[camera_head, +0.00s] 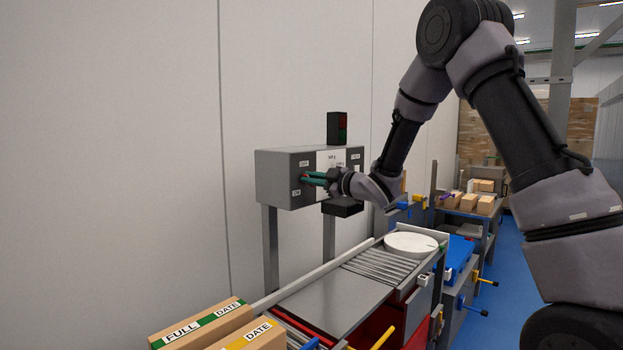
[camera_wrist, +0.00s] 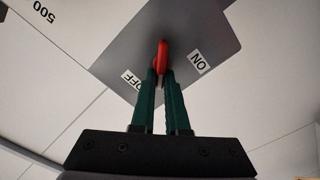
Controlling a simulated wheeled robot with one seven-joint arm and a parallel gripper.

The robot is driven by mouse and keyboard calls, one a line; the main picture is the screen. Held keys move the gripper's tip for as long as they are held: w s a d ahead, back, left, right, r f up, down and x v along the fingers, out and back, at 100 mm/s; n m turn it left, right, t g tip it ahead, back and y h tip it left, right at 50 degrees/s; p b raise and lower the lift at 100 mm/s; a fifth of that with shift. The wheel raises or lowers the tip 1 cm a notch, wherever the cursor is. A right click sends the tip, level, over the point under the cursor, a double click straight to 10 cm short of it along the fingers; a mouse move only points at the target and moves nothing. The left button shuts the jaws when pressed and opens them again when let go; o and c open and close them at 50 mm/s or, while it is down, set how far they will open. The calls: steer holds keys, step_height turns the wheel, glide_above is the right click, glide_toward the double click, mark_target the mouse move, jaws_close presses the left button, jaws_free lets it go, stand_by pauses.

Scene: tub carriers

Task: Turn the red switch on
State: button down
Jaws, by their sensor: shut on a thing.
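The red switch (camera_wrist: 162,52) is a small red lever on a grey panel face (camera_wrist: 205,35), between an ON label (camera_wrist: 201,62) on its right and an OFF label (camera_wrist: 131,78) on its left in the wrist view. My gripper (camera_wrist: 161,74) has its two green fingers shut on the red switch. In the head view my gripper (camera_head: 309,178) reaches the left part of the front of the grey control box (camera_head: 275,180). The fingers mostly hide the switch there. I cannot tell which label the lever is turned toward.
A dark signal lamp (camera_head: 337,128) stands on the box. A roller conveyor (camera_head: 340,290) with a round white disc (camera_head: 411,244) runs below. Cartons (camera_head: 205,325) stand at the front left. Shelves with small boxes (camera_head: 470,201) stand farther right, beside open blue floor (camera_head: 497,300).

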steer(key=shift+s+d+f+n, duration=0.1)
steer(key=shift+f+n, duration=0.15)
steer(key=shift+n, duration=1.25)
steer(key=shift+w+a+f+n, duration=0.1)
steer(key=shift+f+n, duration=0.2)
steer(key=shift+n, duration=1.2)
steer(key=shift+s+d+f+n, duration=0.1)
steer(key=shift+f+n, duration=0.15)
steer(key=shift+n, duration=1.25)
steer(key=c, duration=0.9)
jaws_free()
steer(key=shift+r, duration=0.1)
steer(key=shift+n, duration=0.3)
steer(key=v, duration=1)
steer(key=shift+s+d, duration=0.25)
